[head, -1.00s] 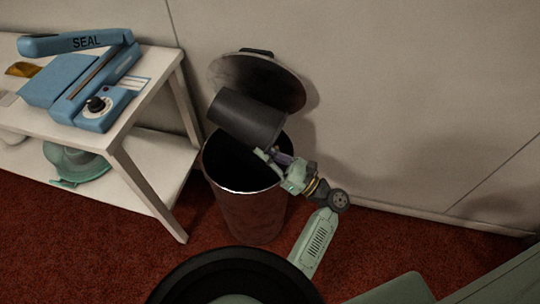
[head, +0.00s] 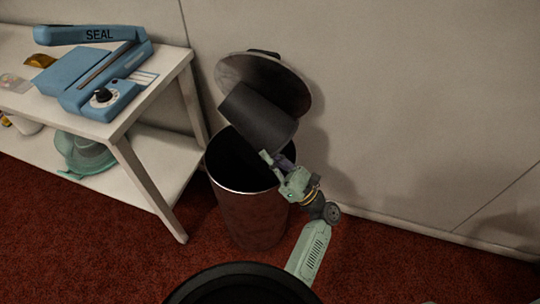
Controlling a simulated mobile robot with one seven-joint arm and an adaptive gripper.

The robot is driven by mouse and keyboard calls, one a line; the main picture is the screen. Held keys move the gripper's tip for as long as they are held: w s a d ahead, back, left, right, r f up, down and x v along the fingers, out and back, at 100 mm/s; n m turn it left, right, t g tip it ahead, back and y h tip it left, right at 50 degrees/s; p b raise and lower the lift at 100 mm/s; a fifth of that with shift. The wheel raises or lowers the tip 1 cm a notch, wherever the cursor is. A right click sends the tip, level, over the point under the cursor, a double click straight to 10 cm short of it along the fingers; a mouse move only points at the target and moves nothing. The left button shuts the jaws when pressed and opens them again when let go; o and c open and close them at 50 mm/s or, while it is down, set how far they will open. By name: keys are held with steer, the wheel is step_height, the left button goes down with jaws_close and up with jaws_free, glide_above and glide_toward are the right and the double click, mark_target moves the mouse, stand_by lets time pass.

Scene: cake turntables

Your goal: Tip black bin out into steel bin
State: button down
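The black bin (head: 258,117) is a dark cylinder held tilted above the open steel bin (head: 250,215), in front of its raised lid (head: 290,80). The steel bin stands upright on the red carpet, and its inside looks dark. My gripper (head: 274,160) is at the lower end of the black bin, over the right side of the steel bin's mouth. It appears shut on the black bin's rim. The black bin's opening and contents are hidden from this view.
A white table (head: 140,120) with a lower shelf stands close on the left. It carries a blue sealer (head: 95,75), and a teal object (head: 82,155) is on the shelf. The wall (head: 420,100) is right behind the steel bin.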

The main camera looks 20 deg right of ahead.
stand_by(0.5)
steer(key=shift+r+p, duration=1.1)
steer(key=shift+p, duration=0.3)
step_height(320, 180, down, 2)
steer(key=shift+f+b, duration=0.25)
steer(key=shift+b, duration=0.7)
steer(key=shift+r, duration=0.35)
step_height(320, 180, up, 6)
steer(key=p, duration=0.6)
steer(key=shift+f, duration=0.2)
